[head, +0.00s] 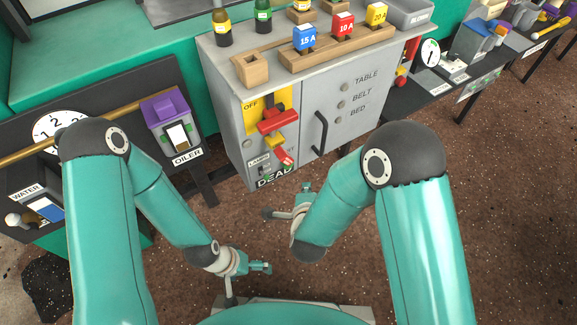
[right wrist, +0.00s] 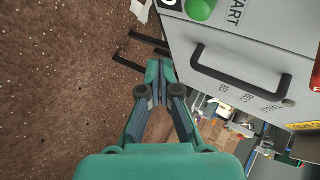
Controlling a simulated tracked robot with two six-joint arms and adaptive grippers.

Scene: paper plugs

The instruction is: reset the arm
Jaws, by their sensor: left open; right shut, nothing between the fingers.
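My left arm comes in from the left in the head view and bends down at its elbow. Its gripper (head: 247,279) is open and empty, low over the floor near my base. My right arm bends inward from the right. Its gripper (head: 287,206) is in front of the grey cabinet (head: 353,123), below the dark handle. In the right wrist view the right gripper's fingers (right wrist: 160,72) are closed together with nothing between them. They are beside the cabinet's face, with a dark handle to their right.
The cabinet has a red lever (head: 278,121) and a dark handle (head: 320,133). Labelled fuse blocks (head: 343,26) and bottles stand on top. A purple-topped oiler (head: 171,122) is on the dark bench at left. Brown speckled floor (head: 510,180) is free at right.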

